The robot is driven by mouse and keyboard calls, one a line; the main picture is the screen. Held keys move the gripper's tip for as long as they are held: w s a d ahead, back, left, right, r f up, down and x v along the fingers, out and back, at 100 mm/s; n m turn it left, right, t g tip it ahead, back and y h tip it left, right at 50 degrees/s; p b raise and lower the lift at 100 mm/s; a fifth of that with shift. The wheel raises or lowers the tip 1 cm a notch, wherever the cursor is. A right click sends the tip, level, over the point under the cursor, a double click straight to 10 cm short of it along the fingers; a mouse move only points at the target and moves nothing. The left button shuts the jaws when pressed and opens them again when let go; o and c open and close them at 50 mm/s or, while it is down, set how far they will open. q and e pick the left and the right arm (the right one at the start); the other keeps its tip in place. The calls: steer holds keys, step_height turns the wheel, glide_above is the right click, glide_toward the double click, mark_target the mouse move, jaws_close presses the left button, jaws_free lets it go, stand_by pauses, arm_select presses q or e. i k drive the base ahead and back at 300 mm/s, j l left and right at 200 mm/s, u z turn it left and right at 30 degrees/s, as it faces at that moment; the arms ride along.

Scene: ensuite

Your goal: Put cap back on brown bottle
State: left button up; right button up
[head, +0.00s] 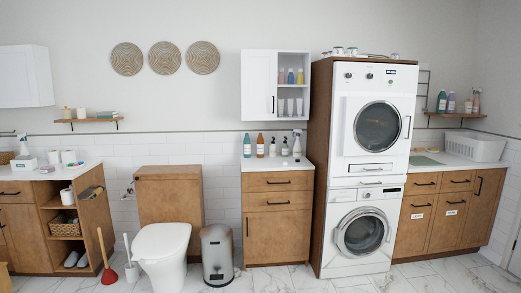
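A brown bottle (260,146) stands upright on the white top of the small wooden cabinet (279,210), left of the stacked machines. It is among several other bottles there. It is too small to tell whether its top is bare or covered. A few tiny light and dark spots lie on the counter in front of the bottles; I cannot tell whether one of them is the cap. Neither of my grippers is in view.
A teal bottle (247,145) and a white spray bottle (297,143) flank the group. A washer (360,234) and dryer (378,125) stand right. A trash bin (217,256), toilet (162,250) and plunger (107,265) stand left. Marble floor is clear in front of the cabinet.

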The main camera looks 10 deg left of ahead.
mark_target(259, 141)
steer(key=i+j, duration=0.15)
steer(key=i, duration=0.45)
steer(key=i+j, duration=0.1)
steer(key=i, duration=0.5)
steer(key=i+j+z, duration=0.1)
steer(key=i, duration=0.45)
steer(key=i+j, duration=0.25)
steer(key=i, duration=0.35)
steer(key=z, duration=0.2)
steer(key=i+j+z, duration=0.2)
steer(key=i+z, duration=0.25)
steer(key=i+j+z, duration=0.5)
steer(key=i+j, duration=1)
